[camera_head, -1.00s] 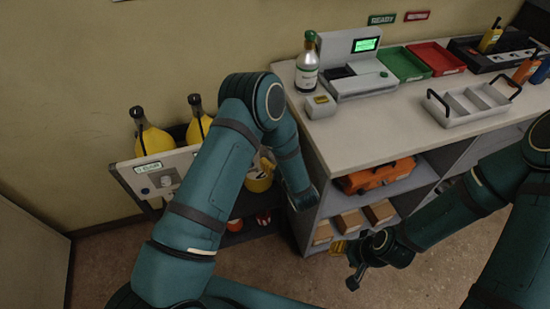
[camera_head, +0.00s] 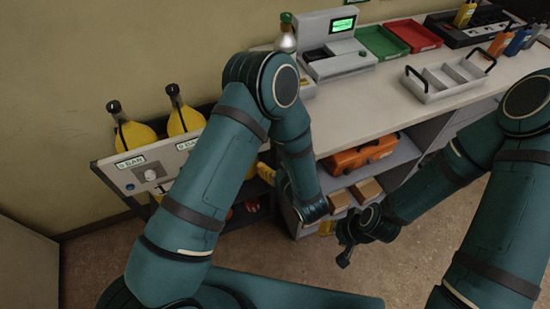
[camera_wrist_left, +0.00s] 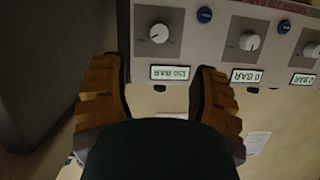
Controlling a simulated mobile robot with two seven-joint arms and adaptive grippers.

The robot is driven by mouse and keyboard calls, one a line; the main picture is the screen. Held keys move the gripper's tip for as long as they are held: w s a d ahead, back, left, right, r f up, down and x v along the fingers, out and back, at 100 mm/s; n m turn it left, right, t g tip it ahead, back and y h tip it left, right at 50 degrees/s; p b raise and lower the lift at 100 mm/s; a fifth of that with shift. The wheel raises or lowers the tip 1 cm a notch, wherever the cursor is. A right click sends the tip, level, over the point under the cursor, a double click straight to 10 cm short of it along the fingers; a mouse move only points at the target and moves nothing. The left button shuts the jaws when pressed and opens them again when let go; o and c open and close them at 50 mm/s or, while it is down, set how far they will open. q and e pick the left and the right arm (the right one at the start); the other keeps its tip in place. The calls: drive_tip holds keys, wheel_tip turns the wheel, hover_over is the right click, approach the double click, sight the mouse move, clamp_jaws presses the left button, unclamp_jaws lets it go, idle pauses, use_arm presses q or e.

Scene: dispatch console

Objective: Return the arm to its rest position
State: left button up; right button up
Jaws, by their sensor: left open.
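My left arm rises from the lower left, bends at the elbow and comes down in front of the counter's end. In the head view my left gripper (camera_head: 265,172) is mostly hidden behind its own forearm, beside the gauge panel (camera_head: 108,170). In the left wrist view its brown-padded fingers (camera_wrist_left: 160,100) are wide apart and empty. The panel's lower edge, with white knobs and BAR readouts, shows beyond them. My right gripper (camera_head: 345,248) hangs low before the shelves; its fingers are too unclear to judge.
Yellow cylinders (camera_head: 132,132) stand behind the panel. The counter (camera_head: 365,115) carries a bottle, a device with a green screen, green and red trays, and a white caddy (camera_head: 447,78). An orange case (camera_head: 362,155) sits on the shelf below. Floor is clear in front.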

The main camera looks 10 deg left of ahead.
use_arm(q)
wheel_tip(320, 180, down, 6)
drive_tip(key=s+m+g+h, duration=0.2)
drive_tip(key=g+h, duration=0.1)
drive_tip(key=h, duration=0.5)
drive_tip(key=s+m+g+h, duration=0.3)
drive_tip(key=s+g+h, duration=0.2)
drive_tip(key=s, duration=0.8)
drive_tip(key=shift+s+f+g, duration=0.3)
drive_tip(key=shift+g, duration=0.6)
drive_tip(key=shift+a, duration=0.1)
